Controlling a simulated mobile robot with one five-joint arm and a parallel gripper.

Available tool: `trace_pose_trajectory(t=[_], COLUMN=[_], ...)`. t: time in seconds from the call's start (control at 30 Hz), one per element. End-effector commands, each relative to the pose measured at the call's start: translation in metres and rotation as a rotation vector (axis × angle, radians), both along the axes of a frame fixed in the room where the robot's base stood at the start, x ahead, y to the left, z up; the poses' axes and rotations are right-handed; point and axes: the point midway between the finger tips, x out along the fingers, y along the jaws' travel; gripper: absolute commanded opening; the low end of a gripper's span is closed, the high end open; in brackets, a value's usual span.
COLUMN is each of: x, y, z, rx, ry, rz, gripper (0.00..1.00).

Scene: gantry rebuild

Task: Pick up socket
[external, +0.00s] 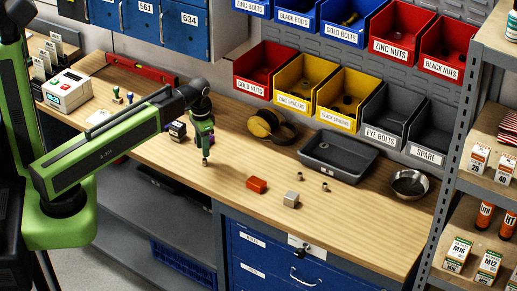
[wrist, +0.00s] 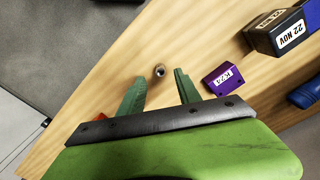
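A small metal socket (wrist: 159,71) with a dark round opening is on the wooden bench in the wrist view. It appears between and just beyond the tips of my two green fingers. My gripper (wrist: 161,78) is open, with a clear gap between the fingers and nothing held. In the external view my gripper (external: 205,146) points down over the bench near its front edge. A small grey piece (external: 206,160), which looks like the socket, shows right below the fingers. I cannot tell the exact height of the fingertips above it.
A purple block (wrist: 223,80) and a dark box (wrist: 279,29) labelled 22 NOV are close on the right in the wrist view. On the bench are an orange block (external: 257,184), a light block (external: 291,199), small metal pieces (external: 298,173) and a grey tray (external: 367,178).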

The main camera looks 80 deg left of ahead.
Motion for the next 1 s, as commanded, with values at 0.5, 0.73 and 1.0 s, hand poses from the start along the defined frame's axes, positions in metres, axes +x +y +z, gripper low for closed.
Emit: trace_pose_trajectory(t=[0.5, 0.73, 1.0], x=[0.003, 0.003, 0.003], y=[0.002, 0.002, 0.002], z=[-0.054, -0.05, -0.05], rx=[0.0, 0.001, 0.0], ry=[-0.001, -0.002, -0.001], rz=[-0.001, -0.001, -0.001], gripper=[0.4, 0.36, 0.01])
